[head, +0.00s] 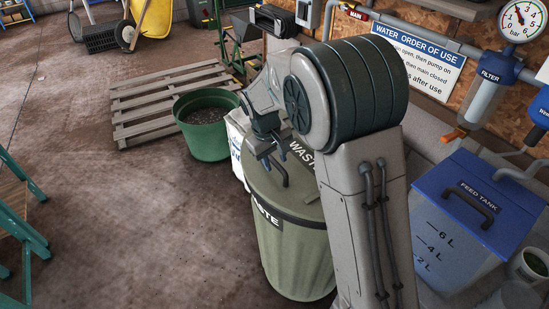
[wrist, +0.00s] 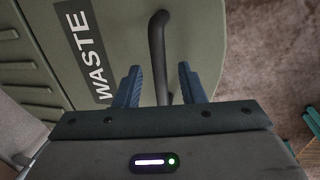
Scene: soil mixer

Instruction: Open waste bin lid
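The waste bin (head: 293,252) is a green round bin with WASTE labels, standing on the floor in the middle of the head view. Its lid (head: 303,205) lies on top, and my arm hides part of it. The lid shows large in the wrist view (wrist: 110,30). A dark arched handle (head: 284,170) stands on the lid and also shows in the wrist view (wrist: 157,45). My gripper (wrist: 160,80) is open above the lid, with one blue finger on each side of the handle. Gaps show between the fingers and the handle.
A green pot of soil (head: 205,125) and a wooden pallet (head: 165,100) lie behind the bin. A white box or sack (head: 237,150) stands close behind the bin. A blue-lidded feed tank (head: 470,215) is at the right.

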